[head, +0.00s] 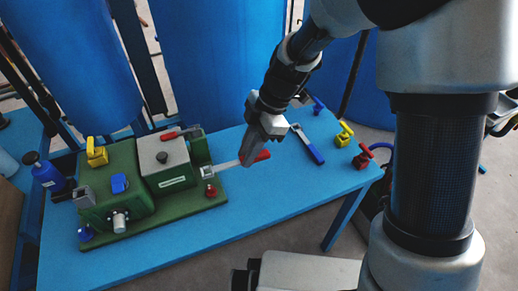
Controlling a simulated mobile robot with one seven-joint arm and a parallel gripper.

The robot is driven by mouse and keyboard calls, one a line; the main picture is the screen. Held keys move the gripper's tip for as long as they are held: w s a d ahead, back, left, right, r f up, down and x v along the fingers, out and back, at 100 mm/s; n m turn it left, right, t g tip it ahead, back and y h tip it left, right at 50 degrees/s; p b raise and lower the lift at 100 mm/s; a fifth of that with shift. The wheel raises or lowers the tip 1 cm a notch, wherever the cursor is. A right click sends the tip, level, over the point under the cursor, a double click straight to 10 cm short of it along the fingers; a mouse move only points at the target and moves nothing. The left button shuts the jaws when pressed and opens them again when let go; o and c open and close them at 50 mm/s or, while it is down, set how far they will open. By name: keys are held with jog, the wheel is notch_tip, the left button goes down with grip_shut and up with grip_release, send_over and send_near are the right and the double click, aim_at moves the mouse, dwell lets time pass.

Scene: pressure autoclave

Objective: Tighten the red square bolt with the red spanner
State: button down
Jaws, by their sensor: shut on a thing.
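My gripper (250,158) is shut on the red spanner (263,156) near its red handle, above the blue table. The spanner's pale shaft (228,165) points left toward the right end of the green machine (140,222). A silver square-looking part (207,172) is at the shaft's left end, beside the machine. Whether this is the spanner's head, and whether it touches a bolt, I cannot tell. A small red piece (211,190) stands just below it on the green base; it may be the red square bolt, but its shape is too small to tell.
A blue-handled spanner (308,145) lies on the blue table (260,215) to the right. Small yellow (344,133), red (363,157) and blue (318,105) pieces stand near the right edge. A blue bottle (45,172) stands left of the machine. The table's front is clear.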

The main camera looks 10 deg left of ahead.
jog(key=shift+s+a+r+n, duration=0.1)
jog(key=shift+a+n, duration=0.05)
jog(key=shift+n, duration=0.15)
jog(key=shift+b, duration=0.4)
notch_tip(320, 180, down, 6)
jog(key=b, duration=0.5)
jog(key=shift+r, duration=0.1)
dwell(1.7)
jog(key=shift+f, duration=1.25)
jog(key=c, duration=1.5)
grip_release()
jog(key=shift+c, duration=0.2)
jog(key=p+v, duration=0.4)
jog(key=v, duration=1.3)
jog(key=shift+w, duration=0.3)
jog(key=shift+r, duration=0.15)
